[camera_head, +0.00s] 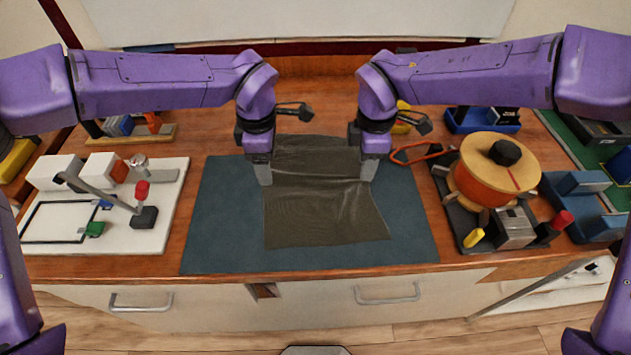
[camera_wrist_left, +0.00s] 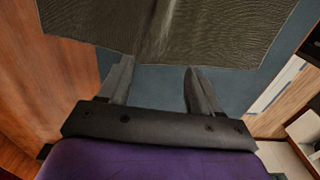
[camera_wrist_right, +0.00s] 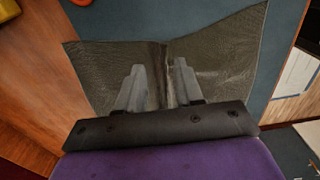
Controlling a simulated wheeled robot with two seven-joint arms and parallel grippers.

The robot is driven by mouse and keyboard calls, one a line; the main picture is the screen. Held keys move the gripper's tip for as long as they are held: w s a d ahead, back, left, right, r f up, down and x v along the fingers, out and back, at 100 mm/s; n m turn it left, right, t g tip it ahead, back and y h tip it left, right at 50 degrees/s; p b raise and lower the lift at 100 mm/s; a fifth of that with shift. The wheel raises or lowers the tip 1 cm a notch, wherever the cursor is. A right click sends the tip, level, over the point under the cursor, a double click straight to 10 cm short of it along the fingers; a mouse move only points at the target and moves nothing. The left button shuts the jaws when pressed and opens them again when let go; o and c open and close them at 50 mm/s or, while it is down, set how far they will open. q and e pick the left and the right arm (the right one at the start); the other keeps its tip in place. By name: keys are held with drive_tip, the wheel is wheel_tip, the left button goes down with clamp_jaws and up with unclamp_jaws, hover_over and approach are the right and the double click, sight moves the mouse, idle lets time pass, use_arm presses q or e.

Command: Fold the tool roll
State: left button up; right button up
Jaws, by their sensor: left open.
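The dark olive tool roll (camera_head: 325,215) lies creased on the blue-grey mat (camera_head: 225,215), with a crosswise crease between my grippers. My left gripper (camera_head: 264,174) is at the roll's left edge. The left wrist view shows its fingers (camera_wrist_left: 158,70) apart, with bare mat between them and the roll (camera_wrist_left: 170,30) just beyond the tips. My right gripper (camera_head: 369,168) is at the roll's right edge. The right wrist view shows its fingers (camera_wrist_right: 160,68) over the roll (camera_wrist_right: 220,65), with a gap and a ridge of cloth between them. Whether they pinch that ridge is unclear.
A white board with a lever fixture (camera_head: 145,215) stands at the left. A large orange-sided spool (camera_head: 490,185) stands on a dark base at the right. Orange-handled pliers (camera_head: 415,155) lie near the mat's right edge. The mat's front strip is clear.

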drive_tip(key=o, duration=1.2)
use_arm(q)
wheel_tip(320, 180, up, 3)
drive_tip(key=p, duration=0.3)
drive_tip(key=shift+r, duration=0.2)
use_arm(e)
wheel_tip(320, 180, up, 6)
drive_tip(key=shift+f, duration=0.25)
